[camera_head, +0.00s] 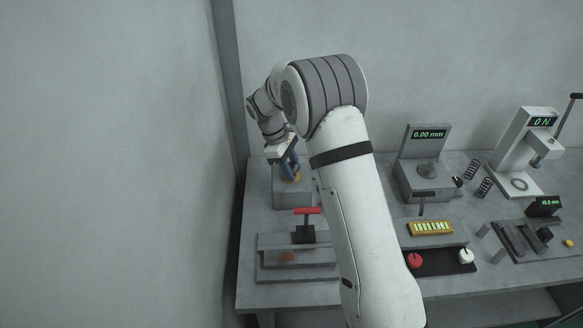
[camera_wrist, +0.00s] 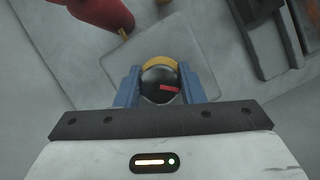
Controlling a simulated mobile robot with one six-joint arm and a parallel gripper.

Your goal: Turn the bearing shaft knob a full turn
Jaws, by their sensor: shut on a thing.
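The bearing shaft knob (camera_wrist: 155,88) is a round black knob with a red mark, inside a yellow ring (camera_wrist: 161,63), in the wrist view. The red mark (camera_wrist: 170,89) points to the right, slightly downward. My gripper (camera_wrist: 161,83) has its two blue fingers on either side of the knob, shut on it. In the head view my gripper (camera_head: 289,169) reaches down to a grey block (camera_head: 290,193) at the table's back left. Part of the yellow ring shows there beside the fingers; the knob itself is hidden.
A red-handled fixture (camera_head: 306,212) stands in front of the block. To the right are a gauge reading 0.00 mm (camera_head: 430,135), springs (camera_head: 472,169), a press reading 0 N (camera_head: 520,150), and a yellow panel (camera_head: 430,227). A wall stands close at left.

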